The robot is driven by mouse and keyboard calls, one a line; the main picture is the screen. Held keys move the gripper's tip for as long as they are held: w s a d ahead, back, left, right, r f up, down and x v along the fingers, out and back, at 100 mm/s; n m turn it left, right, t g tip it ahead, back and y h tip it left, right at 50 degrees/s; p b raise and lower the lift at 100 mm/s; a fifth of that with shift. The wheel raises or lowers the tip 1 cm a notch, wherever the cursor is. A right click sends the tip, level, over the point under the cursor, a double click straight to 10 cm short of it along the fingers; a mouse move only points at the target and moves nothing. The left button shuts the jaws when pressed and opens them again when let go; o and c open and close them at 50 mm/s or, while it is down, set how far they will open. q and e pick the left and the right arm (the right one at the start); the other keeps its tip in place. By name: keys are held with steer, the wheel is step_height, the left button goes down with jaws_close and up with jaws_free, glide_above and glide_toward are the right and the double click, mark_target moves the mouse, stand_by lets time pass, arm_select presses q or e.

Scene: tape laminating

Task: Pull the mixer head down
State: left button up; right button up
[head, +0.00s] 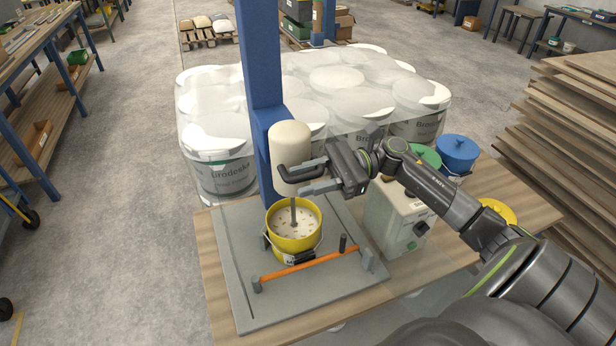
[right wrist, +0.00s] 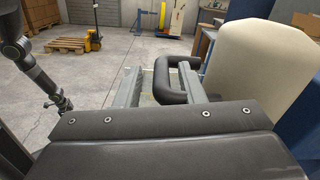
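The mixer head (head: 290,143) is a cream cylinder on a blue column (head: 262,60), with a black loop handle (head: 283,175) low on its side. Its grey shaft (head: 293,212) reaches down into an open yellow bucket (head: 294,240) holding a pale mix. My right gripper (head: 308,179) is at the handle, right of the head. In the right wrist view its fingers (right wrist: 160,86) stand apart, with the handle (right wrist: 172,80) at them and its bar between them. Whether they touch it is unclear. My left gripper does not show; part of my left arm shows in the right wrist view.
An orange bar (head: 300,266) crosses in front of the bucket on a grey base plate (head: 238,290). A pale control box (head: 396,218) stands to the right, with blue (head: 456,153) and green lidded containers behind. Wrapped white buckets (head: 225,165) fill the floor behind the table.

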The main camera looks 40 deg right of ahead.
steer(key=shift+s+d, duration=0.1)
steer(key=shift+d, duration=0.4)
steer(key=b+v, duration=0.5)
steer(key=v, duration=1.1)
steer(key=shift+s, duration=0.2)
steer(key=shift+d+r, duration=0.1)
steer(key=shift+d, duration=0.05)
